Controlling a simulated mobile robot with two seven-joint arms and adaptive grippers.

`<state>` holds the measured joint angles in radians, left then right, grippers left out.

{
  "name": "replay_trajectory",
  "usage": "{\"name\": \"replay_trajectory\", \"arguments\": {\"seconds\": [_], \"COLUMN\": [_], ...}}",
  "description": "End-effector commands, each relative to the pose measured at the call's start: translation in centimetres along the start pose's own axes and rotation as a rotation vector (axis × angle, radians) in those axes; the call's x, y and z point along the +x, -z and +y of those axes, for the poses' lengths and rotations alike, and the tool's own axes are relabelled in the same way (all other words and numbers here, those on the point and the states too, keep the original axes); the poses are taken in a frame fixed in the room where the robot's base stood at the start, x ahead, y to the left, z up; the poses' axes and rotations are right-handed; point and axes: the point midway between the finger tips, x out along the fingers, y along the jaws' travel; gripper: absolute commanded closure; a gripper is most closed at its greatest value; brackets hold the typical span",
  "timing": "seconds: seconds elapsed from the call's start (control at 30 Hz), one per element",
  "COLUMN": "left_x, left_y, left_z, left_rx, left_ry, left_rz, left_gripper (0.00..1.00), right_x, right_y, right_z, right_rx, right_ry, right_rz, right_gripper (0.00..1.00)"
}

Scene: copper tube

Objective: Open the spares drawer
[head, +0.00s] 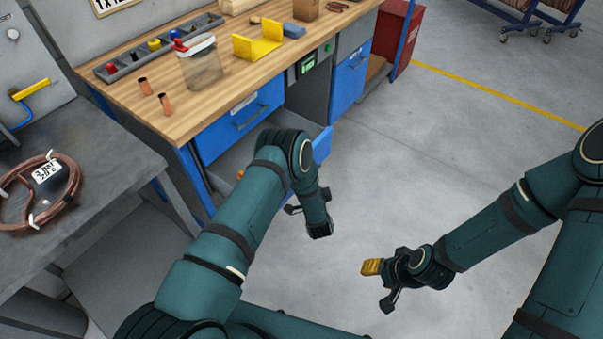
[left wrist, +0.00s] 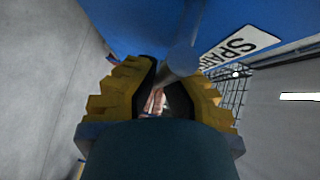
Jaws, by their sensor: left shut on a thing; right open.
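The spares drawer's blue front (left wrist: 125,22) with a white label reading "SPA…" (left wrist: 240,46) fills the top of the left wrist view. Its grey bar handle (left wrist: 182,58) lies between the yellow-and-black fingers of my left gripper (left wrist: 165,85), which is shut on it. In the head view, a blue panel (head: 322,145), apparently this front, stands out from the bench beyond my left arm, so the drawer looks pulled out. My arm hides most of it and the left gripper's grip there. My right gripper (head: 379,284) is open and empty above the floor.
Another blue drawer (head: 240,122) is closed under the wooden benchtop (head: 133,103), which holds copper pieces, a jar and a yellow block. A grey table (head: 110,165) with a copper coil (head: 38,192) stands left. The floor (head: 440,150) at right is clear.

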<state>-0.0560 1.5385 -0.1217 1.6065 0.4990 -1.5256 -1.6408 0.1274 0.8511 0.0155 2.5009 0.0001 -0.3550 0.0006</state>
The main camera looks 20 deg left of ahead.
Motion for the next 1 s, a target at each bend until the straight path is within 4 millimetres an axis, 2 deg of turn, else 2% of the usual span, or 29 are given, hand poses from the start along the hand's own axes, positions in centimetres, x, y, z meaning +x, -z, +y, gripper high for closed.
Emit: {"name": "replay_trajectory", "arguments": {"seconds": [0.03,0.1,0.33,0.53,0.9,0.93,1.0], "left_x": [-0.6,-1.5,-3.5,-4.1,-4.2,-4.2,-4.2], "left_y": [1.1,2.0,3.9,4.6,4.6,4.6,4.6], "left_z": [0.0,0.3,0.8,1.0,0.9,0.9,1.0], "left_rx": [-0.003,-0.004,-0.005,-0.005,-0.005,-0.005,-0.005], "left_ry": [0.004,0.005,0.004,0.005,0.006,0.006,0.006], "left_rz": [0.012,0.012,0.010,0.008,0.006,0.006,0.006], "left_gripper": [1.00,1.00,1.00,1.00,1.00,0.83,0.59], "right_x": [0.1,0.1,0.2,0.3,0.3,0.3,0.3], "right_y": [0.0,0.0,0.0,0.1,0.1,0.1,0.1], "right_z": [0.0,0.0,0.1,0.1,0.1,0.1,0.1], "right_rx": [0.000,0.000,-0.001,-0.001,0.000,0.000,0.000], "right_ry": [0.000,0.000,0.000,0.000,0.000,0.000,0.000], "right_rz": [0.000,0.001,0.002,0.002,0.002,0.002,0.002], "right_gripper": [0.53,0.53,0.53,0.53,0.53,0.53,0.53]}}
